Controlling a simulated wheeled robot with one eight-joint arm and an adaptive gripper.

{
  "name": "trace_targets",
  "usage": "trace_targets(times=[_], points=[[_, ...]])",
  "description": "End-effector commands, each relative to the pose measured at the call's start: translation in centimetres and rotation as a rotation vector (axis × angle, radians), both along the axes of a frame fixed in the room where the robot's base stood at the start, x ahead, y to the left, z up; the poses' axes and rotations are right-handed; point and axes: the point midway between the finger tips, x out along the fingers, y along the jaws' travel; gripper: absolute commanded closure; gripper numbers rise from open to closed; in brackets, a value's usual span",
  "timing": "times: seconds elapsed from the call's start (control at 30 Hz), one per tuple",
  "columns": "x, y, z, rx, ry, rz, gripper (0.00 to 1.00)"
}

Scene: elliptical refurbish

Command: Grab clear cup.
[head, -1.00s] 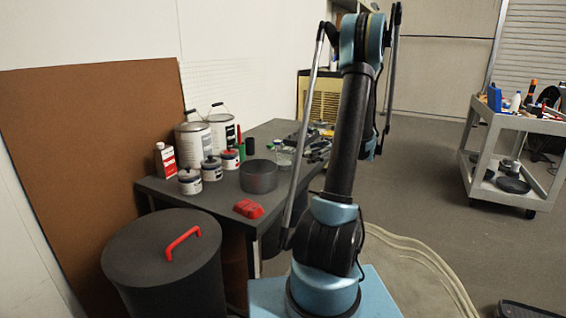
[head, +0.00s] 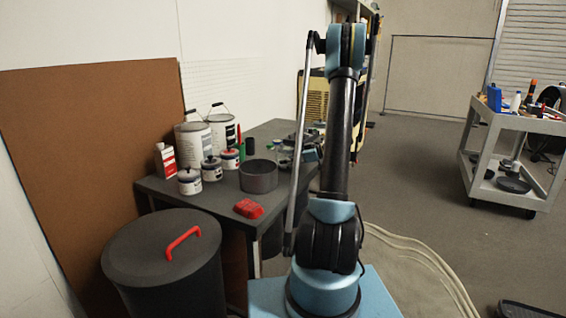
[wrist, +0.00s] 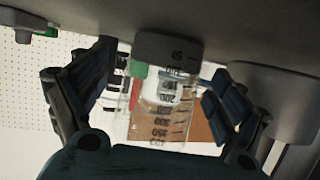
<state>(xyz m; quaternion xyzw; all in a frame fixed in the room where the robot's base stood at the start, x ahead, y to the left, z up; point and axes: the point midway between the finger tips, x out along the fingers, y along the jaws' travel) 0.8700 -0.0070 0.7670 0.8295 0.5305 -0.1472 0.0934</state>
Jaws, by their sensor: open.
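The clear cup (wrist: 160,105) has dark measuring marks and stands on the dark table. It fills the middle of the wrist view, which appears upside down. My gripper (wrist: 158,85) is open, with one dark finger on each side of the cup. Gaps show between the fingers and the cup's sides. Coloured things behind show through the clear wall. In the head view, the cup (head: 284,154) is small and partly hidden by my arm, and my gripper is mostly hidden there too.
On the table (head: 215,205) are a dark round pot (head: 259,176), a red object (head: 248,208), several paint cans (head: 193,143) and a red-and-white bottle (head: 165,160). A lidded dark bin (head: 160,250) stands in front. A cart (head: 515,150) is far right.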

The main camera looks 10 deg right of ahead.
Motion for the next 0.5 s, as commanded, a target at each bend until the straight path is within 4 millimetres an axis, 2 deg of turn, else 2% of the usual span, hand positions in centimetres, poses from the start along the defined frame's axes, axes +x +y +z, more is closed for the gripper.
trace_targets(times=[0.13,0.37,0.5], points=[[0.59,1.44,-0.56,0.0,-0.001,0.001,0.11],[0.65,1.53,-0.6,0.0,0.0,0.0,0.11],[0.65,1.51,-0.59,0.0,0.0,0.0,0.42]])
